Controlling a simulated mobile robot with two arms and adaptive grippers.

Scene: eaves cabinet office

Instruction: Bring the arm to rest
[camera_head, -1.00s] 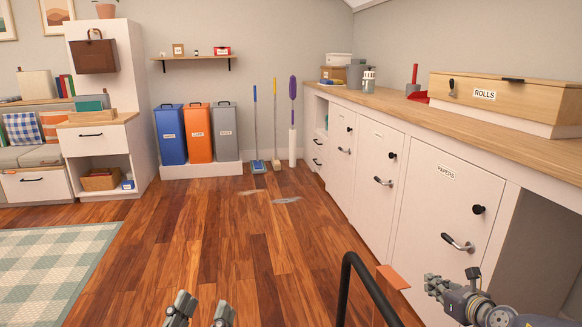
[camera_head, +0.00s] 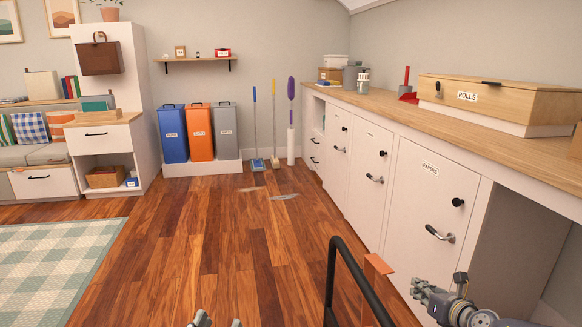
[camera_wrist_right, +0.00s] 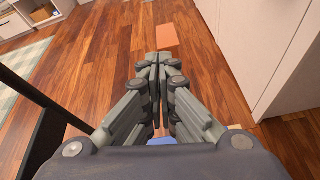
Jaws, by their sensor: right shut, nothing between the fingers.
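My right gripper (camera_head: 420,291) is at the lower right of the head view, in front of the cabinet door labelled PAPERS (camera_head: 424,205). In the right wrist view its fingers (camera_wrist_right: 158,62) are together, with nothing between them and wood floor below. My left gripper (camera_head: 214,322) shows only as fingertips at the bottom edge of the head view. Most of it is cut off, so I cannot tell whether it is open or shut.
A black rail (camera_head: 333,270) and an orange-brown panel (camera_head: 378,264) stand left of my right gripper. The white cabinets' wooden counter (camera_head: 400,114) runs along the right and carries a box labelled ROLLS (camera_head: 497,99). The middle wood floor (camera_head: 200,240) is clear.

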